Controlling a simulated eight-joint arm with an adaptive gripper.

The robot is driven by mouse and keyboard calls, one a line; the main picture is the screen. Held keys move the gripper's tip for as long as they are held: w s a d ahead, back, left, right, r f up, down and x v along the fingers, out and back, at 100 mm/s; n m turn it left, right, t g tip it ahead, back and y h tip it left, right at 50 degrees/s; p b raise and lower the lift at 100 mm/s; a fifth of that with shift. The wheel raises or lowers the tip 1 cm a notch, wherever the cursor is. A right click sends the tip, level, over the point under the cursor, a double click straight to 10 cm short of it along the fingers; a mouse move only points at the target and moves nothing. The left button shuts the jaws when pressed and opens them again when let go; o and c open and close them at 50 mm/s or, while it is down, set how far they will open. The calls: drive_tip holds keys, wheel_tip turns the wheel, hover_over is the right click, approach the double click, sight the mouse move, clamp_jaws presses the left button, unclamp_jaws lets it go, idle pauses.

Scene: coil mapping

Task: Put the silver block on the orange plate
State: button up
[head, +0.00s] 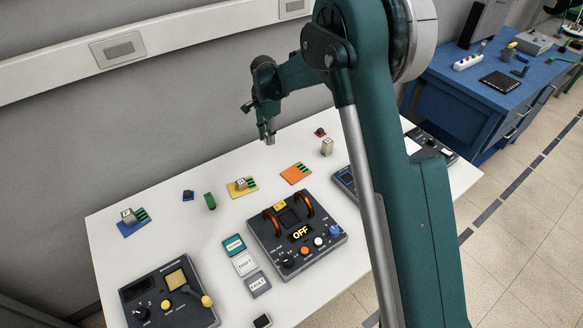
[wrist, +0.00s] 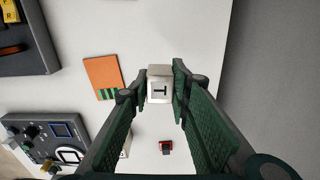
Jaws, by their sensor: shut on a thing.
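My gripper (wrist: 160,85) is shut on a silver block (wrist: 159,88) with a dark letter on its face, held between the two green fingers. In the head view my gripper (head: 267,138) hangs above the back of the white table, and the held block is too small there to make out well. The orange plate (head: 296,175) with green stripes lies flat on the table, below and to the right of my gripper. It also shows in the wrist view (wrist: 102,74), left of the held block, with nothing on it.
Another silver block (head: 327,147) stands right of the orange plate. A small red piece (head: 320,132) lies near it. A yellow plate (head: 238,190) and a blue plate (head: 133,229) each carry a block.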

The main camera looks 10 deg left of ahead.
hover_over(296, 173)
drive_tip(key=shift+w+r+n, duration=0.1)
drive_tip(key=shift+r+n, duration=0.2)
drive_tip(key=shift+r, duration=0.05)
drive_tip(key=shift+f, duration=0.1)
drive_tip(key=shift+f+b, duration=0.3)
drive_tip(key=shift+f, duration=2.75)
drive_tip(key=shift+f, duration=1.85)
drive_tip(key=shift+f+b, duration=0.2)
drive_tip(key=shift+b, duration=0.15)
drive_tip(key=o, duration=0.9)
drive_tip(key=shift+o, duration=0.2)
